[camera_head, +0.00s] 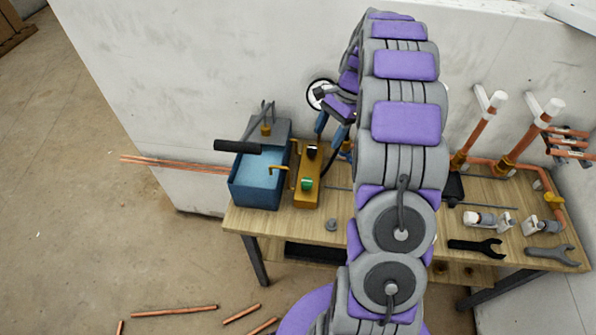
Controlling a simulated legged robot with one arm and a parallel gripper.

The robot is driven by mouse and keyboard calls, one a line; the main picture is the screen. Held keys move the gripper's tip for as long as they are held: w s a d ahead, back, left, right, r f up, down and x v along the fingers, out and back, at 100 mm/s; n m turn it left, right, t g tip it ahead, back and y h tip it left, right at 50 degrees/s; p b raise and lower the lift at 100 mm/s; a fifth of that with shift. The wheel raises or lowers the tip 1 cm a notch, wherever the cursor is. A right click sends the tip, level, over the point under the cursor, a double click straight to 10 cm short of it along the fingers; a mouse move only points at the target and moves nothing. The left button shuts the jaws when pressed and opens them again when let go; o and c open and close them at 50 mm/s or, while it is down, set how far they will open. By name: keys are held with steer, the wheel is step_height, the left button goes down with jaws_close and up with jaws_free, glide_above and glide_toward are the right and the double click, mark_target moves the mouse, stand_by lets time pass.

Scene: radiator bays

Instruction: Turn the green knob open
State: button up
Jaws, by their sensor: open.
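The green knob (307,184) sits low on the front of an upright yellow-brown unit (305,199) on the workbench. A black part (311,151) is higher on the same unit, and a thin brass pipe (279,169) sticks out to its left. My gripper (329,136) shows blue fingers behind and above the unit, left of my large grey and purple arm. It is open, with nothing seen between the fingers, and appears apart from the green knob. My arm hides part of the gripper and the middle of the bench.
A blue tank (256,187) with a black-handled lever stands just left of the unit. A small grey disc (331,225) lies in front. Copper pipes (485,130), white fittings and wrenches (478,247) are at right. A pale wall (200,75) stands close behind; copper rods (174,311) lie on the floor.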

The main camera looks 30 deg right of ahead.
mark_target(307, 180)
steer(key=b+x, duration=0.3)
steer(key=x, duration=1.4)
steer(key=shift+f+b, duration=0.25)
steer(key=shift+b, duration=0.1)
steer(key=shift+c, duration=0.2)
steer(key=c, duration=1)
